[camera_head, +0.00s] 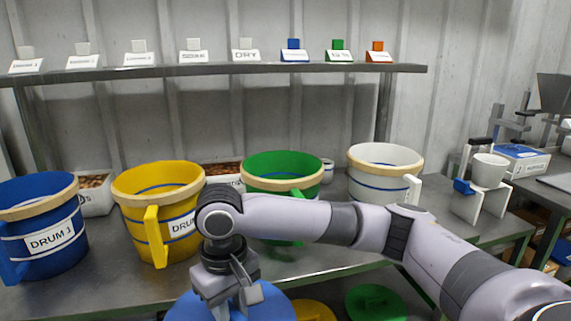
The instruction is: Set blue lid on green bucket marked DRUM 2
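The green bucket (284,163) stands open on the bench with a pale rim and a blue line inside. My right arm crosses in front of it and hides its label, so DRUM 2 cannot be read. The blue lid (271,304) is at the bottom edge, in front of the bench and partly cut off. My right gripper (236,307) points down over the blue lid, its fingers overlapping the lid's middle. The lid's handle is hidden, so I cannot tell whether the fingers grip it. My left gripper is not in view.
A blue DRUM 1 bucket (48,262), a yellow bucket (150,190) and a white bucket (375,160) also stand open on the bench. A yellow lid (315,311) and a green lid (377,303) lie lower down. A shelf (200,70) with label cards runs behind.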

